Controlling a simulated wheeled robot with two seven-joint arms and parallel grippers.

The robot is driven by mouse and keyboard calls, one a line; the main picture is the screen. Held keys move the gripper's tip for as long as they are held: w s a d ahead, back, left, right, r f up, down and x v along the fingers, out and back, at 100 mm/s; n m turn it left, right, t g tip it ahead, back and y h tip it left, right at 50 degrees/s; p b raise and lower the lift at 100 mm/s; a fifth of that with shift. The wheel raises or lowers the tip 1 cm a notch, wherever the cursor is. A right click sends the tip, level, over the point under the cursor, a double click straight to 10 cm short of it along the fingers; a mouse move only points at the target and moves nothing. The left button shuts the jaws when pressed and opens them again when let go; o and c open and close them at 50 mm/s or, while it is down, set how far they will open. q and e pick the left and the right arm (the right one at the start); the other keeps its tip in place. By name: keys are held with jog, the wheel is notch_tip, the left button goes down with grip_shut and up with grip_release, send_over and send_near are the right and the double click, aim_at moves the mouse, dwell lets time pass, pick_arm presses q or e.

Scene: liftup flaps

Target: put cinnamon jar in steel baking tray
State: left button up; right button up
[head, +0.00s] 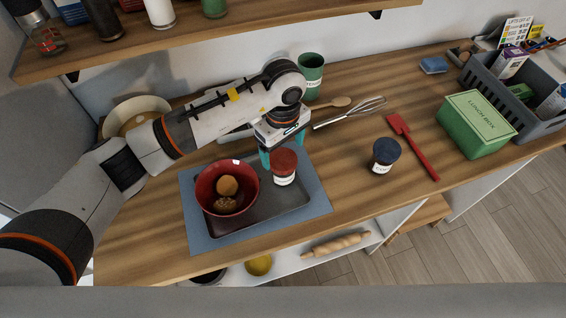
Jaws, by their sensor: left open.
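A jar with a red lid (284,162) and a white label stands upright in the grey steel baking tray (262,224), near its right back part. The label is too small to read for certain, but this jar may be the cinnamon jar. My left gripper (282,149) is open, with teal fingers just behind and above the red lid; whether they touch the jar is hard to tell. A dark blue-lidded jar (385,153) stands on the counter to the right. My right gripper is not in view.
A red bowl (206,202) with two brown round items sits at the tray's left. The tray lies on a blue mat (204,243). A whisk (352,112), red spatula (412,146), green lunch box (477,125) and grey crate (545,127) are to the right. A shelf (200,42) overhangs the back.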

pick_arm(q)
jog(key=shift+r+b, duration=0.55)
jog(key=shift+r, duration=1.75)
jog(key=shift+s+f, duration=0.1)
